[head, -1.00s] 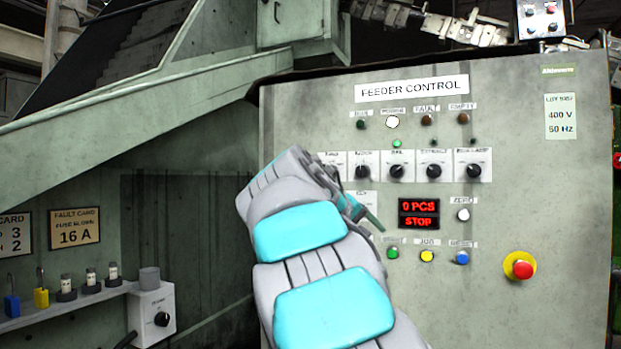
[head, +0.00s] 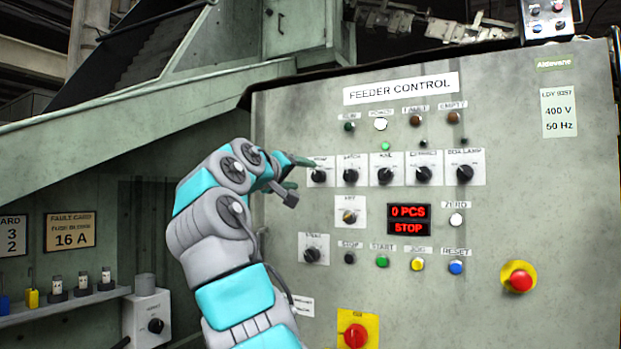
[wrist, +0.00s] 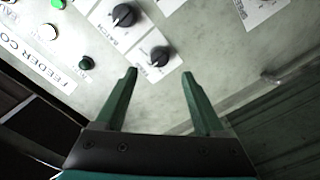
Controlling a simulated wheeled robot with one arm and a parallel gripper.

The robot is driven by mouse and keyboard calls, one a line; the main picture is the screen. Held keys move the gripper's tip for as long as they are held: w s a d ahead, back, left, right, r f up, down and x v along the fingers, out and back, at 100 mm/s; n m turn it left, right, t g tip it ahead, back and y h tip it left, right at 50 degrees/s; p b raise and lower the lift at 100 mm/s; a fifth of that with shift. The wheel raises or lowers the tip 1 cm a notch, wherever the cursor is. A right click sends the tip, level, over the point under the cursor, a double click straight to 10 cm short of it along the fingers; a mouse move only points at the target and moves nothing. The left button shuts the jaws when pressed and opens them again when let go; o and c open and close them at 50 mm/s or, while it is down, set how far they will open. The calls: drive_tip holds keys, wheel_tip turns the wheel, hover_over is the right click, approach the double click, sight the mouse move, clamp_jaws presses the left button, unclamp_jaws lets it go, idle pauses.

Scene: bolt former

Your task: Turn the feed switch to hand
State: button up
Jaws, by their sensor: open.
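The feeder control panel (head: 560,200) has a row of black rotary switches on white cards. Their small labels are too blurred for me to tell surely which is the feed switch. My gripper (head: 302,174) is at the left end of this row, beside the leftmost switch (head: 319,175). In the wrist view my gripper (wrist: 159,74) is open and empty. The leftmost switch (wrist: 160,56) shows just beyond and between the fingertips, apart from them. The second switch (wrist: 124,15) is further up, outside the fingers. The pointer settings are too small to read.
A key switch (head: 349,216), another black switch (head: 312,255) and a row of push buttons sit lower. A red emergency button (head: 519,280) is at right, a red rotary switch (head: 354,336) below. The display (head: 409,219) reads 0 PCS, STOP. Open panel lies right of the buttons.

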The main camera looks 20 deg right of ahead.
sight(315, 177)
drive_tip(key=p+x, duration=0.2)
drive_tip(key=x, duration=0.5)
drive_tip(key=shift+d, duration=0.1)
drive_tip(key=shift+c, duration=0.4)
clamp_jaws()
